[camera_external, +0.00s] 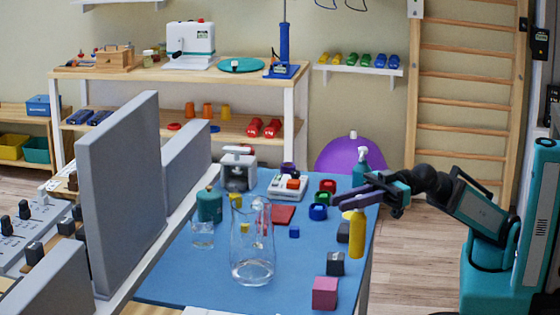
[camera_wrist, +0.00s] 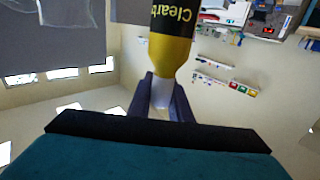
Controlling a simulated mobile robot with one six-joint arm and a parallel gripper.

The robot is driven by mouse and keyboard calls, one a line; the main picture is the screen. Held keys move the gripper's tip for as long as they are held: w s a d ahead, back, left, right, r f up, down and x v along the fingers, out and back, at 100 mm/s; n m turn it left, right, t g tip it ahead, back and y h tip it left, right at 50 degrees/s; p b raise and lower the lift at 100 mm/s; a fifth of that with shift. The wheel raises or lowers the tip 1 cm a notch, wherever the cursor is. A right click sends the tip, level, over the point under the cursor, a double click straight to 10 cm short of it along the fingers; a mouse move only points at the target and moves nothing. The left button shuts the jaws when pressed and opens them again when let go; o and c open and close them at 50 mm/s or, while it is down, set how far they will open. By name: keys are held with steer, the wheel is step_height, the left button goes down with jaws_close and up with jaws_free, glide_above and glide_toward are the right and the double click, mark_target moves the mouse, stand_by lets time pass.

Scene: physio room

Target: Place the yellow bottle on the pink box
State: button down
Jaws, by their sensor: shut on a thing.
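The yellow bottle (camera_external: 357,234) hangs upright from my gripper (camera_external: 355,202) at the right side of the blue table. In the wrist view the bottle (camera_wrist: 173,52) shows its dark label with the letters "Clearb", and the two fingers (camera_wrist: 163,98) are shut around its pale neck. The pink box (camera_external: 324,293) sits on the table's front right part, lower in the picture than the bottle and a little to its left. The box's top is bare. The box does not show in the wrist view.
A dark grey cube (camera_external: 335,264) sits just behind the pink box, and another dark block (camera_external: 343,233) is beside the bottle. A clear glass pitcher (camera_external: 252,262) stands to the left. A teal spray bottle (camera_external: 361,165) stands behind my gripper.

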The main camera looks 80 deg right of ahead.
steer(key=p+x, duration=0.5)
steer(key=x, duration=0.3)
steer(key=shift+a+f, duration=0.15)
steer(key=shift+f, duration=0.3)
stand_by(0.5)
steer(key=shift+w+a+f, duration=0.15)
steer(key=shift+f, duration=0.75)
steer(key=shift+w+a+f, duration=0.1)
steer(key=shift+a+f, duration=0.05)
steer(key=shift+f, duration=0.75)
steer(key=shift+f+b, duration=0.1)
steer(key=shift+b, duration=0.25)
steer(key=c, duration=1.6)
jaws_free()
steer(key=shift+c, duration=0.2)
